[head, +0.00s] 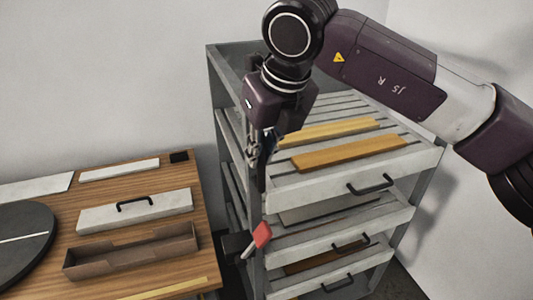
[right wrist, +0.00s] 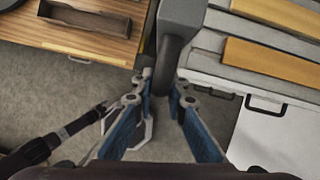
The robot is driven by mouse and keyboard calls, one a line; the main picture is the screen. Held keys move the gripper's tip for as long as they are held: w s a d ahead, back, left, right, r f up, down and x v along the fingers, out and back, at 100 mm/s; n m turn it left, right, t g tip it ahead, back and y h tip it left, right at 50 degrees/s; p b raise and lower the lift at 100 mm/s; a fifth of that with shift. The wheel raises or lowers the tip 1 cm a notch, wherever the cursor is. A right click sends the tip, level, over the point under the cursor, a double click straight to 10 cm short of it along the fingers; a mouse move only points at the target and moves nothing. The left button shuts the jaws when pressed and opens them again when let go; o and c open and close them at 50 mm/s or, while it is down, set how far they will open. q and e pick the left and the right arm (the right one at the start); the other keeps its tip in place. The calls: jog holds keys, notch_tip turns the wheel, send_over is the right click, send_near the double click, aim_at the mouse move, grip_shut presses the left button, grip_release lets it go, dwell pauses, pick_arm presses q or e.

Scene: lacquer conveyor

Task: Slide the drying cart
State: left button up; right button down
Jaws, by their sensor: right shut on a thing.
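The drying cart (head: 212,85) is a tall grey rack on the right of the head view, with several pale slatted trays (head: 425,160) that have black handles. My right gripper (head: 262,150) points down at the cart's front left corner. It is shut on a dark upright handle (right wrist: 172,52) there, between blue finger pads in the right wrist view. A red-tipped lever (head: 262,235) sticks out low at the same corner.
Yellow-brown wooden strips (head: 350,153) lie on the top tray. A wooden table (head: 60,245) stands left of the cart, with a brown open box (head: 130,258), a pale handled panel (head: 165,208) and a dark disc (head: 20,225). A narrow gap separates table and cart. Walls stand behind.

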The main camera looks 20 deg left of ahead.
jog(key=shift+s+a+r, duration=0.1)
jog(key=shift+a, duration=0.05)
jog(key=c, duration=1.9)
grip_release()
jog(key=shift+s+a, duration=0.1)
jog(key=shift+c, duration=0.2)
jog(key=shift+r, duration=0.1)
jog(key=shift+d+r, duration=0.2)
jog(key=shift+r, duration=0.1)
jog(key=v, duration=1.1)
jog(key=shift+s, duration=0.15)
